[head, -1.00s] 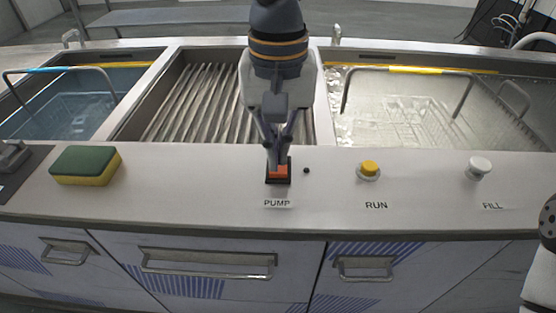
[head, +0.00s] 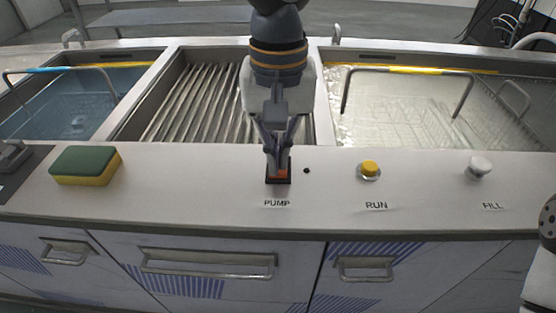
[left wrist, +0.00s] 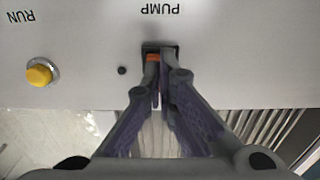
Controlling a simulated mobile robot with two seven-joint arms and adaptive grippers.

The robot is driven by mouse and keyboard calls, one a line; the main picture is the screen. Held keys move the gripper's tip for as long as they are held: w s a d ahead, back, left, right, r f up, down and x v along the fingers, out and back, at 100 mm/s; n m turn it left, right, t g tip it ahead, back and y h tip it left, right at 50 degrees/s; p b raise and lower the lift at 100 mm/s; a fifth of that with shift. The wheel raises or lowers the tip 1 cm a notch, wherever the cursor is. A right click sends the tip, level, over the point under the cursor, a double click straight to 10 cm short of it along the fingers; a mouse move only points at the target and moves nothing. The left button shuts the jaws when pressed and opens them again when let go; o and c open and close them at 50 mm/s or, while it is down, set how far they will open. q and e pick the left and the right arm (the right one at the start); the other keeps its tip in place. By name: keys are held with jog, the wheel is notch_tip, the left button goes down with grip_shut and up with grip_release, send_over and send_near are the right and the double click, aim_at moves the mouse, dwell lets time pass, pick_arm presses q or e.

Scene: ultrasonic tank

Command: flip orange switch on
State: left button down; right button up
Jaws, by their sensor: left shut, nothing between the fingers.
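The orange switch (head: 278,173) sits in a black frame above the PUMP label (head: 277,203) on the white counter front. My left gripper (head: 277,172) is shut with nothing between its fingers, its tips at the switch and covering part of it. In the left wrist view the fingertips (left wrist: 159,62) lie over the switch, and a strip of orange (left wrist: 152,57) shows beside them. Whether they touch it, and which way the rocker leans, I cannot tell. My right gripper is not in view.
A yellow RUN button (head: 369,169) and a white FILL knob (head: 479,166) are to the right, with a small black dot (head: 306,171) nearer the switch. A green and yellow sponge (head: 85,166) lies left. Tanks with wire baskets stand behind.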

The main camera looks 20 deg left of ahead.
pick_arm(q)
jog(key=shift+f, duration=0.75)
notch_tip(320, 180, up, 5)
jog(key=p, duration=0.2)
jog(key=shift+r+p, duration=0.2)
jog(key=shift+p, duration=0.15)
jog(key=shift+r+p, duration=0.3)
jog(key=shift+r, duration=0.6)
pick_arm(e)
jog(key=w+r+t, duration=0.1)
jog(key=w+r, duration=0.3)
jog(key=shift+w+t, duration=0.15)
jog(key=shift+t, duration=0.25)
pick_arm(q)
jog(key=shift+f, duration=0.1)
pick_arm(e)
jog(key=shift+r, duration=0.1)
